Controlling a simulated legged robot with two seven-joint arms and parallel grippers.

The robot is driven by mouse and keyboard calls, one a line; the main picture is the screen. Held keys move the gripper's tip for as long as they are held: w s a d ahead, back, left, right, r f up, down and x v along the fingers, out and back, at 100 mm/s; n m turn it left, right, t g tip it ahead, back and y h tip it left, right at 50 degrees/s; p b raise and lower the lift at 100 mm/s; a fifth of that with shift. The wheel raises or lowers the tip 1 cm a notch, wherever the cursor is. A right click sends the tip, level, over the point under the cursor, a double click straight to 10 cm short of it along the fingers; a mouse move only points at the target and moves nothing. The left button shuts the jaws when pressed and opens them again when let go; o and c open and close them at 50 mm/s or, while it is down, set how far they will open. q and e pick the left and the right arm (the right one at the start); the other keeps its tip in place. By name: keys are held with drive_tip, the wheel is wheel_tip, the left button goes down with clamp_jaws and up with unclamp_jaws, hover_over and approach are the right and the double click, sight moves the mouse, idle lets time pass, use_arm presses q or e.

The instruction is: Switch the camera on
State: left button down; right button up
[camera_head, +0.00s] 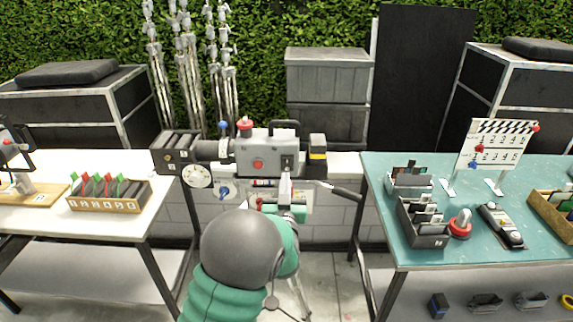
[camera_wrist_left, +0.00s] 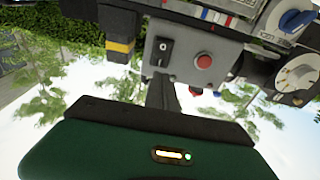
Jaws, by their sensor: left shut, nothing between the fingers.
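The grey film camera (camera_head: 262,148) stands on its support between the two tables. A round red button (camera_head: 258,165) and a dark switch (camera_head: 287,162) are on the side facing me. In the left wrist view the picture is upside down; the black rocker switch (camera_wrist_left: 162,50) sits on a grey panel beside the red button (camera_wrist_left: 204,61). My left gripper (camera_head: 286,184) is shut and empty, pointing up just below the switch. Whether it touches the camera I cannot tell. My arm hides part of the support. My right gripper is not in view.
A handle (camera_head: 345,192) sticks out to the right below the camera. The white table (camera_head: 50,222) on the left holds a rack of clips. The teal table (camera_head: 395,240) on the right holds boxes, a clapperboard (camera_head: 495,145) and small devices.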

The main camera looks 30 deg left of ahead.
sight(286, 160)
use_arm(q)
drive_tip(key=p+x, duration=0.1)
drive_tip(key=x, duration=0.5)
drive_tip(key=shift+a, duration=0.15)
